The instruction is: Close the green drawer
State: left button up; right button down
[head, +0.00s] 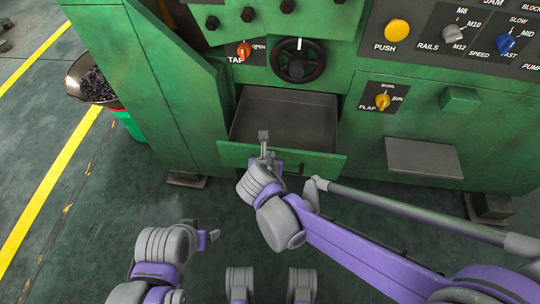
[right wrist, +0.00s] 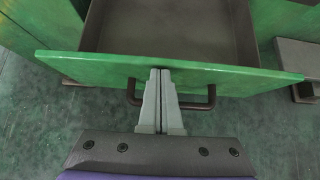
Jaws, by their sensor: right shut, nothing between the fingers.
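The green drawer (head: 230,156) is pulled out of the green machine, and its grey inside is empty. Its front panel also shows in the right wrist view (right wrist: 230,76), with a dark bar handle (right wrist: 198,105) on its outer face. My right gripper (head: 264,140) is at the middle of the drawer front, with its fingers shut and nothing between them. In the right wrist view its fingertips (right wrist: 160,74) overlap the top edge of the front panel; I cannot tell whether they touch it. My left gripper (head: 212,236) is low at the left, away from the drawer; its finger opening is unclear.
Above the drawer are a dark handwheel (head: 298,61) and an orange tap knob (head: 244,49). A yellow knob (head: 382,101) and a grey plate (head: 424,157) are to its right. A bowl of dark small parts (head: 93,84) stands at the left. The floor before the machine is clear.

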jog(key=w+d+b, duration=0.2)
jog(key=w+d, duration=0.1)
jog(key=w, duration=2.1)
jog(key=shift+w+r, duration=0.15)
jog(key=shift+w, duration=0.2)
jog(key=shift+d, duration=0.1)
